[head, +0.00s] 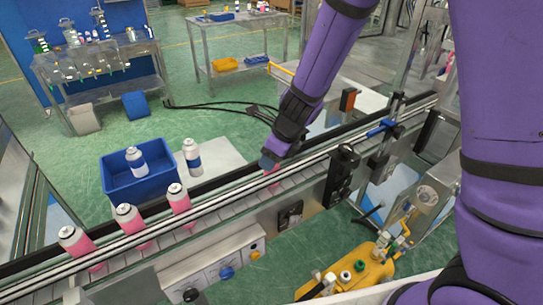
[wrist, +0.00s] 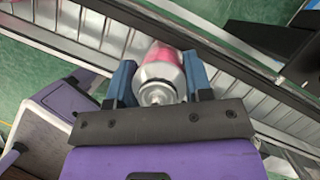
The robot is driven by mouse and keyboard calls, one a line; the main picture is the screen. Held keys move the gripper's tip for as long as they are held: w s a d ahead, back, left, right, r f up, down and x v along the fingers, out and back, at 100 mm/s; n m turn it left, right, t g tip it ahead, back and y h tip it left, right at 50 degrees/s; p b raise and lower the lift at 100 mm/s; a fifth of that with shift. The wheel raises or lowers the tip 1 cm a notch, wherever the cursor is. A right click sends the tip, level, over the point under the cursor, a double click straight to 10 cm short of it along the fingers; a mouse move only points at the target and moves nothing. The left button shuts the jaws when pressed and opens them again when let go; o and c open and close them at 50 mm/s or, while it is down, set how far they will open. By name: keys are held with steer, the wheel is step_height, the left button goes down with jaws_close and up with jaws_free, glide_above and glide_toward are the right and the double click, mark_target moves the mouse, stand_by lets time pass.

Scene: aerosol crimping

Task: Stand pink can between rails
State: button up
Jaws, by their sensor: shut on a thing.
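My gripper (head: 268,163) is low over the conveyor, at the right end of the row of pink cans. In the wrist view, the two blue fingers of my gripper (wrist: 160,84) are closed on the sides of a pink can (wrist: 161,72) with a silver shoulder. In the head view only a small pink part of this can (head: 272,170) shows below the fingers. It appears upright between the conveyor rails (head: 225,192); whether its base touches the slats is hidden.
Three other pink cans (head: 179,199) stand between the rails to the left. A blue bin (head: 125,187) holds a white-and-blue can, and another can (head: 192,158) stands beside it. A dark sensor post (head: 341,176) rises at the rail right of my gripper.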

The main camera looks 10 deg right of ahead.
steer(key=shift+f, duration=0.2)
steer(key=o, duration=1.2)
steer(key=shift+s+a+f, duration=0.1)
steer(key=shift+s, duration=0.05)
steer(key=v, duration=1.1)
steer(key=shift+w, duration=0.25)
